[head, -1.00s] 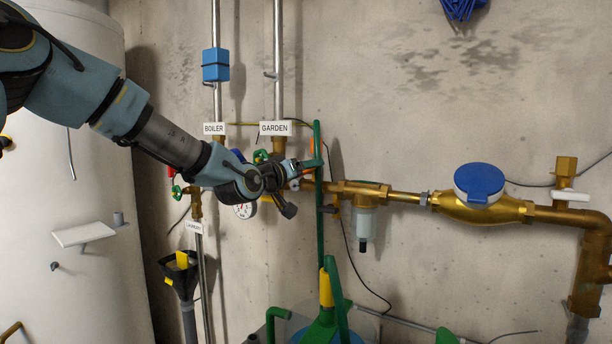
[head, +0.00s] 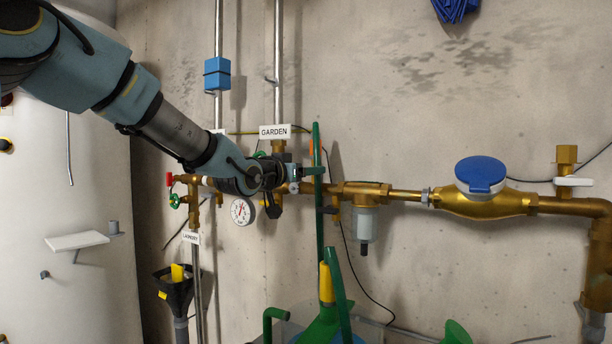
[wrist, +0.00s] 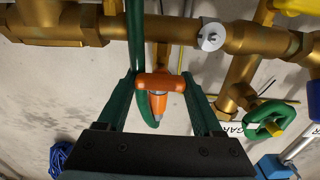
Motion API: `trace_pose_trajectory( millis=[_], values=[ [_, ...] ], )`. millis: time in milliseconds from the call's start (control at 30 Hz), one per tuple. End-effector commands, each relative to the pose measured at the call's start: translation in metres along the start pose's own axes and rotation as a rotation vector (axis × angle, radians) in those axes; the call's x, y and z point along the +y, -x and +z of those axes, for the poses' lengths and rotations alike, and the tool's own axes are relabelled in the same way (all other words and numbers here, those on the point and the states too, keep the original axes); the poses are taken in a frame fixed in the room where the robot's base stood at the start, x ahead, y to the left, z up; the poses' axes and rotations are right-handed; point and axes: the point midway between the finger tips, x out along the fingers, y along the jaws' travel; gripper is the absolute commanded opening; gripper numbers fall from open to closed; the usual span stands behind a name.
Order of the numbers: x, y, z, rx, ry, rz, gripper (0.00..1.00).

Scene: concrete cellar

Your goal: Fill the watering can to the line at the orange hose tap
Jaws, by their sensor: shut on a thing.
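The orange tap handle (wrist: 158,82) is a short crossbar on an orange stem with a grey end, in the wrist view, which is upside down. My gripper (wrist: 160,79) is shut on it, one green finger at each end. In the head view my gripper (head: 310,171) is by the pipe under the GARDEN label, and only a little orange (head: 312,146) shows there. A green tube (head: 319,220) stands upright beside it. The green and clear watering can (head: 322,328) is at the bottom edge, mostly cut off. Its line and any water in it cannot be seen.
A brass pipe (head: 405,195) runs right to a meter with a blue lid (head: 481,174). A filter cup (head: 365,223) hangs from it. Left are a red handle (head: 169,179), a gauge (head: 241,211) and a black funnel (head: 178,290). A white tank (head: 75,190) stands far left.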

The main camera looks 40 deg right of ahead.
Motion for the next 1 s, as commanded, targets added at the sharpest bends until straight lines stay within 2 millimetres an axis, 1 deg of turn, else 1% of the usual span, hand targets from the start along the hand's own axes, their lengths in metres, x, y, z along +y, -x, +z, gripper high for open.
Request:
trace_pose_trajectory(
  millis=[333, 367, 600, 633, 867, 1000],
  values=[
    [-0.0006, 0.0001, 0.0002, -0.001, -0.007, -0.001, 0.12],
    [-0.0006, 0.0002, 0.0002, -0.001, -0.007, -0.001, 0.69],
    [-0.0003, 0.0001, 0.0002, -0.001, -0.006, 0.000, 0.96],
    [-0.0003, 0.0001, 0.0002, -0.001, -0.005, 0.000, 0.97],
    [-0.0002, 0.0006, 0.0002, -0.001, -0.005, 0.000, 0.97],
    [-0.0006, 0.0099, -0.0002, 0.001, -0.007, -0.001, 0.97]
  ],
)
